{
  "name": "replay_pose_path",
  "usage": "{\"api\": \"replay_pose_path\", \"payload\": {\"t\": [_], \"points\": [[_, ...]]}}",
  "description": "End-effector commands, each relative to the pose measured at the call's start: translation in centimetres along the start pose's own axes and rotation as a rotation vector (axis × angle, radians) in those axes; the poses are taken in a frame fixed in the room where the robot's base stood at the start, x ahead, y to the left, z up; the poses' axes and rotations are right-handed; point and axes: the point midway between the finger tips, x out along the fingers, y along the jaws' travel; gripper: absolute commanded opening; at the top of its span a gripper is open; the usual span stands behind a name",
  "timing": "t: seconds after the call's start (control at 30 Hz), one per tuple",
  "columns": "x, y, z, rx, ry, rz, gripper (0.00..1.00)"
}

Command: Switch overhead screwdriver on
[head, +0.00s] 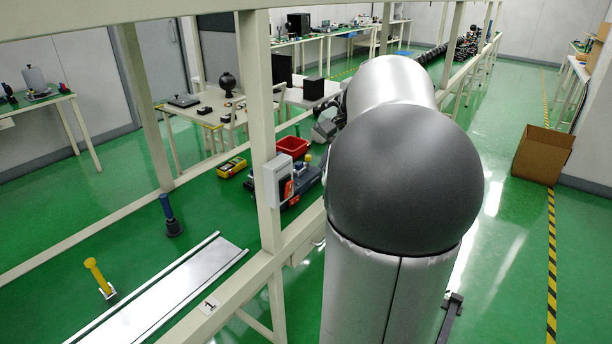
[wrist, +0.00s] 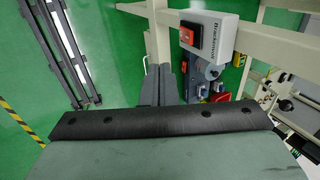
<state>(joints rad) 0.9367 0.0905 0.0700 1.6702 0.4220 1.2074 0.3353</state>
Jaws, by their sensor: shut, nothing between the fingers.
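A light grey switch box (head: 279,178) with a red-orange switch is fixed to a cream post in the head view. In the wrist view the grey box (wrist: 208,40) lies right of the fingertips, with lettering and a red rocker switch (wrist: 190,36) on its face. I cannot tell from these views whether the switch is on or off. My gripper (wrist: 165,68) is shut and empty, its dark fingers pointing up the picture, left of the box and apart from the switch in the picture. No overhead screwdriver is clearly identifiable. My arm hides the gripper in the head view.
Cream frame beams (head: 258,110) surround the box. A red bin (head: 292,146) and a yellow device (head: 231,167) are beyond the post. A blue-handled tool (head: 170,215), a yellow-handled tool (head: 99,276) and a metal rail (head: 165,295) are at left. A cardboard box (head: 543,155) stands right.

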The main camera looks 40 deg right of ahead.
Motion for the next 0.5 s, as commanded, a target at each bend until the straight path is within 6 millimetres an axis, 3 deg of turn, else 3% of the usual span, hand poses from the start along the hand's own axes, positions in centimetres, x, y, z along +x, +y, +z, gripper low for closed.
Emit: {"api": "replay_pose_path", "payload": {"t": [0.27, 0.5], "points": [[0.3, 0.0, 0.1, -0.001, -0.001, 0.002, 0.00], [3.6, 0.0, 0.1, -0.001, -0.004, 0.003, 0.00]]}}
